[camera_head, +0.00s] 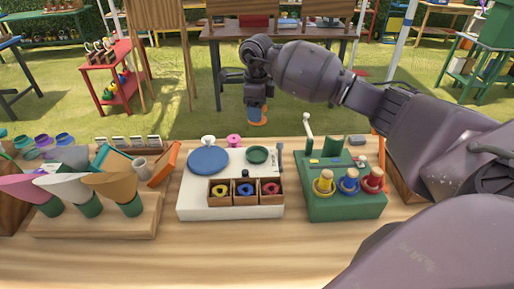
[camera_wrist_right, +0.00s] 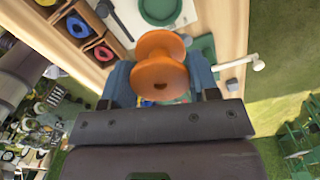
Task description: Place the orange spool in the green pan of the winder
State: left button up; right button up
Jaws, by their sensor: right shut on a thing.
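In the right wrist view the orange spool (camera_wrist_right: 162,68) sits between the two blue fingers of my right gripper (camera_wrist_right: 160,82). A round green pan (camera_head: 257,155) lies at the right back of a white base (camera_head: 190,205), and shows at the top of the right wrist view (camera_wrist_right: 160,9). The spool is apart from this pan. A larger blue pan (camera_head: 208,160) lies to its left. My left gripper is out of view.
Wooden boxes (camera_head: 245,200) on the white base's front hold yellow, blue and red spools. A green machine (camera_head: 345,207) with a white-knobbed crank (camera_head: 309,128) stands right; paper cones (camera_head: 110,188) stand left.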

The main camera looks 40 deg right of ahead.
aim_at(257, 156)
notch_tip(257, 156, down, 14)
jog(key=shift+f, duration=0.1)
dwell(0.5)
jog(key=shift+f+b, duration=0.15)
jog(key=shift+b, duration=0.15)
jog(key=o, duration=0.9)
jog(key=shift+r, duration=0.2)
notch_tip(257, 156, up, 12)
jog(key=shift+r, duration=0.1)
jog(key=shift+s, duration=0.1)
